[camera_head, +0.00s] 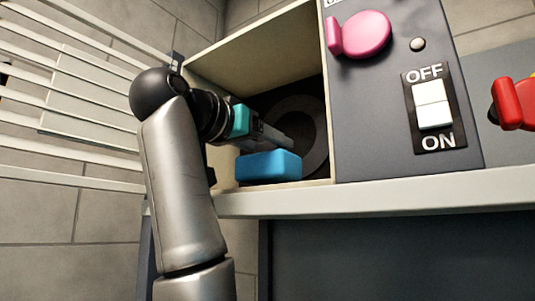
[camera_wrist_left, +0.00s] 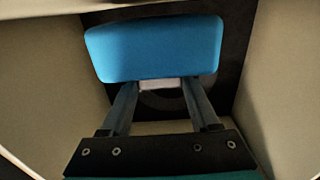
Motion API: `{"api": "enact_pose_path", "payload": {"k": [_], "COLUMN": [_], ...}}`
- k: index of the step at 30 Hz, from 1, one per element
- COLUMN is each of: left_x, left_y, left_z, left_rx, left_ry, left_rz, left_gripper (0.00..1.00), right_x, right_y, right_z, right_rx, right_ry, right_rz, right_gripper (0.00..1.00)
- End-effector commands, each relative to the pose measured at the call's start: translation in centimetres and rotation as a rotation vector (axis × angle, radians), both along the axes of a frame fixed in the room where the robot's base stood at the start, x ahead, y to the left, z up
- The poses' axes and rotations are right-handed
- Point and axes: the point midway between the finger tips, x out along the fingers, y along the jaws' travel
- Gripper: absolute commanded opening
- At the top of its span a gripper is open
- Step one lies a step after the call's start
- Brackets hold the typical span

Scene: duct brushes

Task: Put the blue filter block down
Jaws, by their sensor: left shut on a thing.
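The blue filter block (camera_head: 268,166) is in the open compartment, near its front edge, in the head view. It also fills the top middle of the left wrist view (camera_wrist_left: 155,48). My left gripper (camera_head: 285,143) reaches into the compartment from the left and is shut on the block. In the left wrist view its two fingers (camera_wrist_left: 160,92) meet the block's near edge, with a pale patch between them. I cannot tell whether the block's underside touches the compartment floor. My right gripper is not in view.
The compartment's pale side wall (camera_wrist_left: 287,75) stands close beside the gripper. A dark round duct opening (camera_head: 305,130) is behind the block. To the right is a grey panel with a pink knob (camera_head: 362,35), a white OFF/ON switch (camera_head: 433,106) and a red part (camera_head: 516,103).

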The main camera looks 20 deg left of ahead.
Motion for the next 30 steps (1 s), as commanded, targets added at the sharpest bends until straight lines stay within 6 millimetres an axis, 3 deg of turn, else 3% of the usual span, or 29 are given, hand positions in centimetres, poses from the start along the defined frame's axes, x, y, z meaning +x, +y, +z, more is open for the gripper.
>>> {"api": "enact_pose_path", "payload": {"k": [4, 16, 17, 24, 30], "left_x": [0.0, 0.0, 0.0, 0.0, 0.0], "left_y": [0.0, 0.0, 0.0, 0.0, 0.0], "left_z": [-1.3, -1.8, -1.9, -1.7, -1.7], "left_rx": [0.0, 0.001, 0.001, 0.0, 0.0], "left_ry": [0.0, 0.0, 0.0, 0.0, 0.0], "left_rz": [0.0, 0.0, 0.0, 0.0, 0.0], "left_gripper": [0.0, 0.0, 0.63, 0.9, 0.92], "right_x": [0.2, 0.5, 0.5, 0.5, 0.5], "right_y": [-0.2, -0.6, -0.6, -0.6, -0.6], "right_z": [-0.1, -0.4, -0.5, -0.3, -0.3], "right_rx": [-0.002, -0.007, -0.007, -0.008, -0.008], "right_ry": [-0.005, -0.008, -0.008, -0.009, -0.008], "right_rz": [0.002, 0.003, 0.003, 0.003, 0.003], "right_gripper": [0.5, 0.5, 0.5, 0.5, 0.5]}}
